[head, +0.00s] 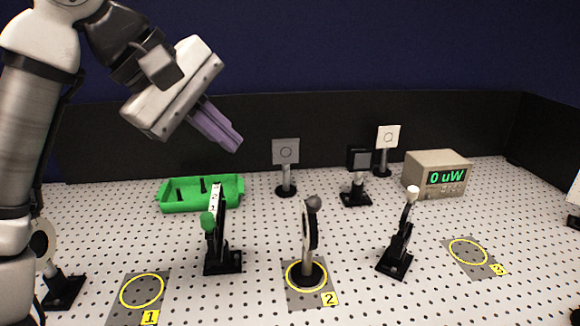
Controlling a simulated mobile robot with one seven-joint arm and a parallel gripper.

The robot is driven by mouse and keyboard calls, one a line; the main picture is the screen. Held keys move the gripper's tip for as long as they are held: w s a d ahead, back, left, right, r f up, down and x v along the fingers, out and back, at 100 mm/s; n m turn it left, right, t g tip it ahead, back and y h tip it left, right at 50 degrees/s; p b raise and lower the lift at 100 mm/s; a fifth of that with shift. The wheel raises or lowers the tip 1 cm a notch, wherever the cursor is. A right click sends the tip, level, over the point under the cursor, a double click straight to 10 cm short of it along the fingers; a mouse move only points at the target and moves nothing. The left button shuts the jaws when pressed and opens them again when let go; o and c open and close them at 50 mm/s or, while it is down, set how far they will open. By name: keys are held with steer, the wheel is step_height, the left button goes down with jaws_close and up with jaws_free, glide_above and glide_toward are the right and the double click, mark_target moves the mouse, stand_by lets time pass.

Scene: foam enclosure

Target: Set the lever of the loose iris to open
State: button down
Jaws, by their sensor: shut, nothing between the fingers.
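My gripper (235,145), with purple fingers, is shut and empty. It hangs in the air at the upper left, above and behind the green tray, apart from everything on the board. A dark disc-shaped mount with a grey ball knob (308,242) stands upright on a round black base inside the yellow ring marked 2. It is seen nearly edge-on, with the knob at its top. It looks like the loose iris, but I cannot tell for sure. Whether its aperture is open is hidden at this angle.
A green-knobbed mount (218,235) and a white-knobbed mount (402,240) flank it. A green tray (172,206), a meter reading 0 uW (437,172) and post-mounted plates (286,152) stand behind. Rings 1 (142,291) and 3 (468,252) are empty. Dark walls enclose the board.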

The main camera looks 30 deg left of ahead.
steer(key=p, duration=0.1)
glide_toward(313, 207)
steer(key=w+a+f, duration=0.3)
steer(key=w, duration=0.1)
steer(key=shift+w+d+f+p, duration=0.15)
steer(key=shift+d+f+p, duration=0.1)
steer(key=shift+d+f, duration=0.45)
steer(key=shift+w+d+f+p, duration=0.2)
steer(key=shift+d+f, duration=0.25)
steer(key=shift+d, duration=0.5)
steer(key=shift+w+f+b, duration=0.1)
steer(key=shift+f+b, duration=0.05)
steer(key=shift+b, duration=0.15)
